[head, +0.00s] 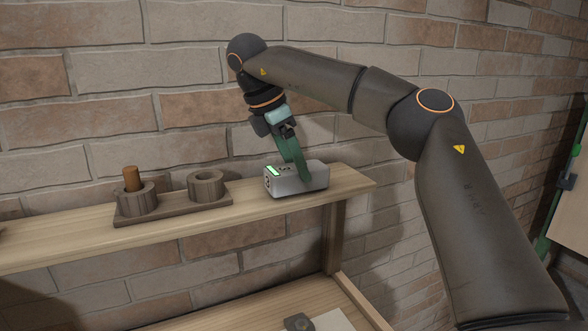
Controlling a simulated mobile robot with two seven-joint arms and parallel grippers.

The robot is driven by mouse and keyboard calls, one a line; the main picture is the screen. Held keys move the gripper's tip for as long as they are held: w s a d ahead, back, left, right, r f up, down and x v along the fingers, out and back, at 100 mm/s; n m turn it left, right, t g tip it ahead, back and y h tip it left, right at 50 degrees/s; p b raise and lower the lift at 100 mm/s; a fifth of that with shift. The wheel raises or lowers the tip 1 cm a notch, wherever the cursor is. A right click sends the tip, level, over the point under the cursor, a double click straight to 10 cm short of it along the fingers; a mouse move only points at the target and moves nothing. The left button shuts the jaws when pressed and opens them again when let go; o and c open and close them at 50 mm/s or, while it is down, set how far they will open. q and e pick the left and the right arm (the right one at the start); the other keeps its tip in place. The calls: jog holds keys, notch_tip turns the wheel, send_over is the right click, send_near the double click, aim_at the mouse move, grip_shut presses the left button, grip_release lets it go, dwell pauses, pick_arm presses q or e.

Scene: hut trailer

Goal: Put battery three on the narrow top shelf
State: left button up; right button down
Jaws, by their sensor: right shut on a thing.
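The battery (300,184) is a small grey box with a lit green strip on its top. It is at the right part of the narrow top shelf (230,220), and its underside appears to be at the shelf surface. I cannot tell if it rests fully there. My right gripper (295,173) reaches down from above, its green fingers shut on the battery. No number on the battery can be read. My left gripper is not in view.
A dark wooden tray (172,207) with two round cups stands left of the battery; a brown peg (132,178) is in the left cup. A lower shelf (270,307) holds a small dark object (298,322). A brick wall (100,110) stands behind.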

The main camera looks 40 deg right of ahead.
jog(key=shift+f, duration=0.35)
grip_release()
jog(key=p+v, duration=0.4)
jog(key=v, duration=0.8)
dwell(0.4)
